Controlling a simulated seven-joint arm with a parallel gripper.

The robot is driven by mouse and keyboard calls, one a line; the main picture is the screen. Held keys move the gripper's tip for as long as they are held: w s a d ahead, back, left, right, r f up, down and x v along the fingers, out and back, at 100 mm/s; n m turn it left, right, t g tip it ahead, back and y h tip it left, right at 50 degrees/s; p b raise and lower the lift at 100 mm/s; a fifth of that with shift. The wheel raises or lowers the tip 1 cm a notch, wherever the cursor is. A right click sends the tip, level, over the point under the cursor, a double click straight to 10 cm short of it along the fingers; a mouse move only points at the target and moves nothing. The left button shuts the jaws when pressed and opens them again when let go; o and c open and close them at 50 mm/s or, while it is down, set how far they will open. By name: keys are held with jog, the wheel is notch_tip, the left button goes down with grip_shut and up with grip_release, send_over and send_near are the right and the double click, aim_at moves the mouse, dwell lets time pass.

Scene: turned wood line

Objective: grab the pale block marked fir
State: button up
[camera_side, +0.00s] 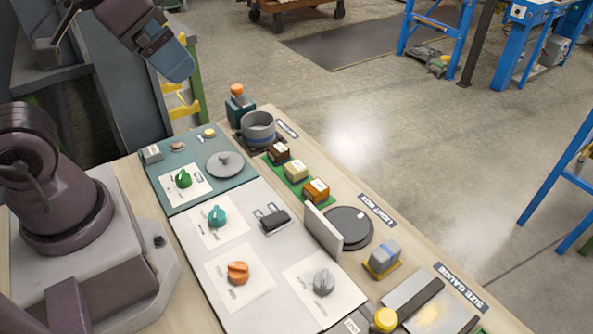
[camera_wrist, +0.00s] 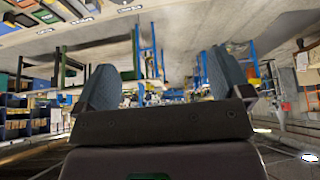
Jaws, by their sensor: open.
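Three small wooden blocks stand in a row on a green strip (camera_side: 285,181) in the side view. The pale block (camera_side: 295,171) is in the middle, between a dark brown block (camera_side: 278,153) and an orange-brown block (camera_side: 316,190). Each has a small light label on top, too small to read. My gripper (camera_side: 174,61) is raised at the upper left of the side view, well away from the blocks. In the wrist view my gripper (camera_wrist: 164,80) has its two blue-grey fingers wide apart with nothing between them. The blocks do not show in the wrist view.
A grey pot (camera_side: 257,128) stands just behind the row. An upright pale plate (camera_side: 323,228) and a dark round disc (camera_side: 349,228) are in front of it. Panels with a green knob (camera_side: 183,179), a teal knob (camera_side: 217,216) and an orange knob (camera_side: 238,272) lie to the left.

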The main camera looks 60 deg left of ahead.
jog(key=c, duration=0.3)
